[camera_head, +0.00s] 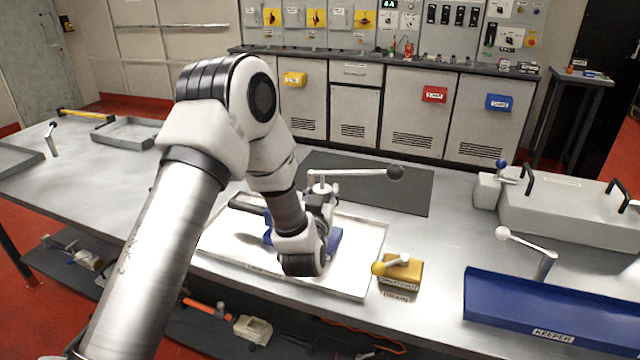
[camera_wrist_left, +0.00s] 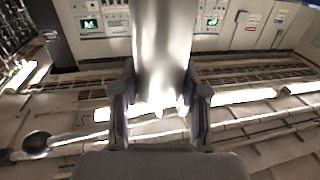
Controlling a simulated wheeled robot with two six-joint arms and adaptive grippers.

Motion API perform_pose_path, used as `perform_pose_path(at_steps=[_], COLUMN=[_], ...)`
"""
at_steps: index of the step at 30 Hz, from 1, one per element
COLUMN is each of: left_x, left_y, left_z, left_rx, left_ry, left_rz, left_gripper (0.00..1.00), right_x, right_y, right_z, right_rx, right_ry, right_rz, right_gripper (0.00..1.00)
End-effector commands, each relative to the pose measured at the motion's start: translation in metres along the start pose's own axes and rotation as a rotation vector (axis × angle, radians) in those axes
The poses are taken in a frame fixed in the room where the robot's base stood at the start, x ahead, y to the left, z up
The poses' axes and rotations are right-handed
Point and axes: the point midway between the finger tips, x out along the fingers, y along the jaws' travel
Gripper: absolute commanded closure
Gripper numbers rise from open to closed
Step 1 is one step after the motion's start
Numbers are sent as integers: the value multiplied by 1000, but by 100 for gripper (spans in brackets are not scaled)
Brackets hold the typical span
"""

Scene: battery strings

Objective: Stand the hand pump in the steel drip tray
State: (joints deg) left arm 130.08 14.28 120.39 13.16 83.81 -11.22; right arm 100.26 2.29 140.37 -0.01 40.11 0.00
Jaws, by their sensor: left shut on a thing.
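The hand pump (camera_head: 330,192) has a grey body, a blue base (camera_head: 335,240) and a long lever ending in a black knob (camera_head: 396,172). It looks upright over the steel drip tray (camera_head: 377,262), inside its outline. I cannot tell whether the base touches the tray floor. My left gripper (camera_head: 318,212) is at the pump's body, partly hidden by my wrist. In the left wrist view, my left fingers (camera_wrist_left: 158,112) are shut on a silvery cylindrical part of the pump (camera_wrist_left: 165,45). A black knob (camera_wrist_left: 37,143) shows at the left. My right gripper is in neither view.
A yellow block with a lever (camera_head: 402,272) stands just right of the tray. A dark mat (camera_head: 410,195) lies behind it. A blue trough (camera_head: 540,305) and a grey lidded box (camera_head: 570,215) stand at the right. A shallow grey tray (camera_head: 130,133) is far left.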

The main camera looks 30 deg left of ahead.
Motion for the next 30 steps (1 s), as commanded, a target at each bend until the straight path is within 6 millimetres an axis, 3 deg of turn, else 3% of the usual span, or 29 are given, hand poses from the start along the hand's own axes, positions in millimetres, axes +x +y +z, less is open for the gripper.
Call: perform_pose_path(at_steps=[8, 9, 11, 23, 30], left_x=[1, 0, 0, -5, -57], left_y=[0, 0, 0, 0, 1], left_z=[0, 3, 2, 1, 3], left_rx=[-2, -2, -2, -1, 1], left_ry=[6, -2, -2, -3, -5], left_rz=[0, 0, 0, 1, 3], left_gripper=[100, 53, 32, 32, 32], right_x=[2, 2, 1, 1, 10], right_y=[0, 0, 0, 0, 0], right_z=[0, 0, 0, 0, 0], right_rx=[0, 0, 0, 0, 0], right_ry=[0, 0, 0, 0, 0], right_rz=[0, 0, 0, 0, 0], right_gripper=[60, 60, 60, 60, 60])
